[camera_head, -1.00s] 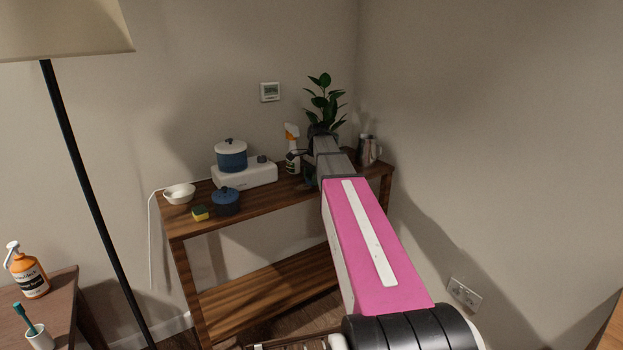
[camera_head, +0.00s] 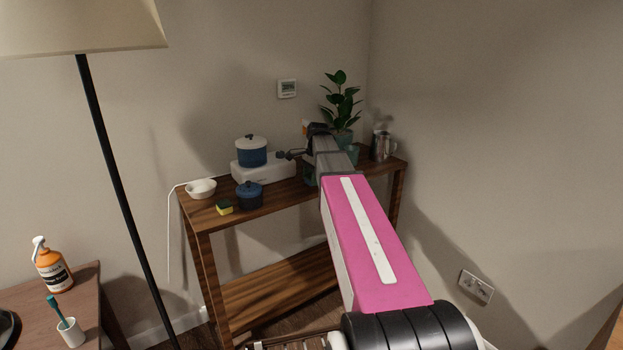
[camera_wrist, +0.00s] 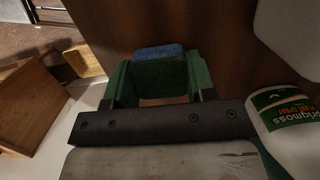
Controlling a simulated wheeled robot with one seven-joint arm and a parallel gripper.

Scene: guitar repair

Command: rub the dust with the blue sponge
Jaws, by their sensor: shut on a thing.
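In the wrist view, my gripper (camera_wrist: 160,80) is shut on the blue sponge (camera_wrist: 158,51), which has a blue layer and a dark green layer. The sponge sits between the two green fingers, over or against a brown wooden surface (camera_wrist: 215,35). I cannot tell whether it touches the wood. In the head view, my arm hides the sponge and most of the gripper, at the right part of the wooden shelf table (camera_head: 290,196). I cannot make out any dust in either view.
On the table stand a blue pot (camera_head: 252,155) on a white block (camera_head: 262,172), a small dark blue pot (camera_head: 249,196), a white bowl (camera_head: 201,188), a yellow-green sponge (camera_head: 225,207), a plant (camera_head: 342,100) and a metal mug (camera_head: 382,147). A labelled bottle (camera_wrist: 290,125) is close right of my gripper.

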